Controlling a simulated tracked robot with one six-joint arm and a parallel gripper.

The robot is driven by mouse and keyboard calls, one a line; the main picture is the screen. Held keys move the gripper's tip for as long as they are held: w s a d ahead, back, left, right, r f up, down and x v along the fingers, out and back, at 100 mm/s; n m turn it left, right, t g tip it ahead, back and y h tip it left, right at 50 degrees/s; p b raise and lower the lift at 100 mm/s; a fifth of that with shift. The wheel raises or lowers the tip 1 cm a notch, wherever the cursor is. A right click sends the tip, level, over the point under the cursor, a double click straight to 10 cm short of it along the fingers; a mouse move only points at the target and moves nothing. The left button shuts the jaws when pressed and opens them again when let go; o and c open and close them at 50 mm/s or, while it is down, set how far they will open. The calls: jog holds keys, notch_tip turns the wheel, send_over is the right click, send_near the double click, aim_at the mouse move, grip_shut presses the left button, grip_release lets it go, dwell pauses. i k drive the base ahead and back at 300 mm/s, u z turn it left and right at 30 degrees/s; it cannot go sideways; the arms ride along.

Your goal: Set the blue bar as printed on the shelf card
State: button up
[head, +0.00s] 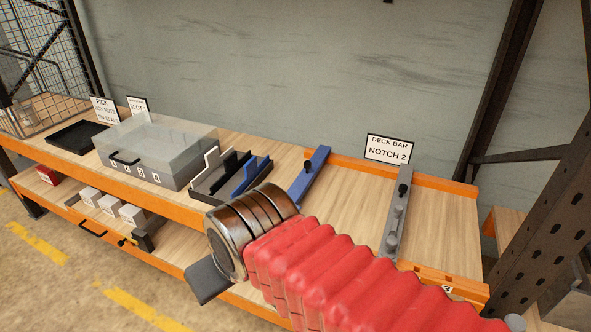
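The blue bar (318,167) lies across the shelf from the back rail toward the front, with a black knob on it. Its near end is hidden behind my arm. The shelf card (388,149) stands at the back and reads "DECK BAR NOTCH 2". My gripper (207,283) shows only as a dark grey piece below the metal wrist, in front of the shelf's front edge and left of the blue bar. It appears apart from the bar. Its fingertips are not clearly shown, so I cannot tell whether it is open or shut.
A grey bar (396,217) with a black knob lies right of the blue bar. The orange front rail (425,273) has a "3" label. Left are a dark holder with upright plates (228,180), a clear-lidded box (155,147) and a black tray (77,136).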

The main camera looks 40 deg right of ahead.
aim_at(300, 187)
jog(key=z, duration=1.25)
